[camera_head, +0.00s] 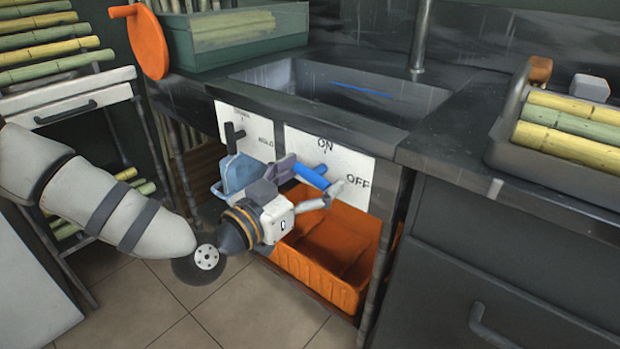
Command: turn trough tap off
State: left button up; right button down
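The trough tap is a blue lever (311,177) in front of a white panel (345,165) below the trough. The panel is marked ON at its top and OFF at its right. The lever slants down to the right, its lower end near the OFF side. My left gripper (309,181) is open at the tap, with one finger on each side of the lever. I cannot tell whether either finger touches it. The trough (300,80) is a dark sink with a thin blue streak inside. My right gripper is out of view.
A second white panel (250,135) with a black lever and a light-blue part (238,173) is left of the tap. An orange crate (340,255) sits below. A cane tray (507,145) stands on the right counter; a green cane box (185,50) is at the back left.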

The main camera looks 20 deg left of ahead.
pick_arm(q)
jog(key=shift+d+r+n+p, duration=0.1)
jog(key=shift+r+n+p, duration=0.05)
jog(key=shift+n+p, duration=0.2)
jog(key=shift+n, duration=0.85)
jog(key=o, duration=1)
jog(key=shift+d, duration=0.1)
jog(key=shift+o, duration=0.2)
jog(key=shift+s, duration=0.1)
jog(key=v, duration=1.2)
